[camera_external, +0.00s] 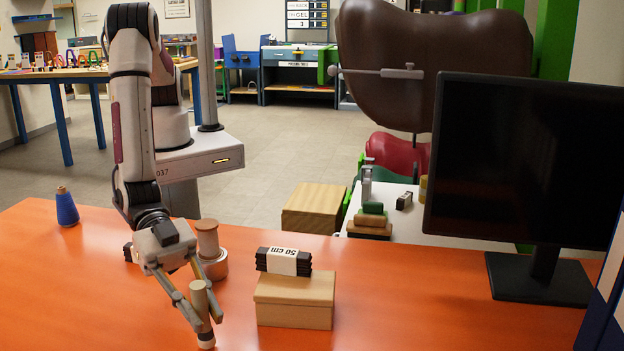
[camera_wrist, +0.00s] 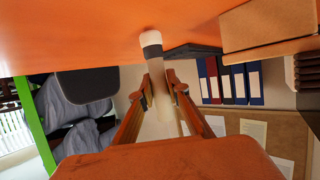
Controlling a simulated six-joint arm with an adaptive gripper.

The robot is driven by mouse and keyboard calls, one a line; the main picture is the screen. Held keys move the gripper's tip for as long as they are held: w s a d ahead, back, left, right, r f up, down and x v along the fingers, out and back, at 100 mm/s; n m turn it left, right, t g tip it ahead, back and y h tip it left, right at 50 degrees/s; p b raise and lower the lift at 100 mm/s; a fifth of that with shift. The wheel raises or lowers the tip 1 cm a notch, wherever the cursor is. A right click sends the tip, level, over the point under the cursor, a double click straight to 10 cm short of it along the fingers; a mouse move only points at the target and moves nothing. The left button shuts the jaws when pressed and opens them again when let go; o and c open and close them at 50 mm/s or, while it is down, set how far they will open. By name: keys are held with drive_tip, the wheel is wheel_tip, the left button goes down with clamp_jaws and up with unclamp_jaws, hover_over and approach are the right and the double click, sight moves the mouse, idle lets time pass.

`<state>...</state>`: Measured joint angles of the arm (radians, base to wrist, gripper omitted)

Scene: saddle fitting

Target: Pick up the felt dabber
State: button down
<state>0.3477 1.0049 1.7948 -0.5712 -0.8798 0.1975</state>
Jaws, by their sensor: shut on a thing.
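The felt dabber (camera_external: 202,303) is a pale, wood-coloured stick with a dark band and a whitish felt tip at its lower end. It stands close to upright over the orange table, near the front edge of the external view. My gripper (camera_external: 197,313) is shut on its handle, with one finger on each side. In the wrist view the dabber (camera_wrist: 157,78) runs between the fingertips of my gripper (camera_wrist: 157,92), its white tip pointing toward the orange table. I cannot tell whether the tip touches the table.
A wooden spool-shaped piece (camera_external: 207,238) and a metal tin (camera_external: 214,266) stand just behind my gripper. To the right, a tan box (camera_external: 295,303) carries a dark bundle labelled 50 cm (camera_external: 284,262). A blue thread cone (camera_external: 66,208) stands left; a monitor (camera_external: 528,160) stands right.

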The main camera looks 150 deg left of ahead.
sight(198, 285)
drive_tip(key=shift+r, duration=4.7)
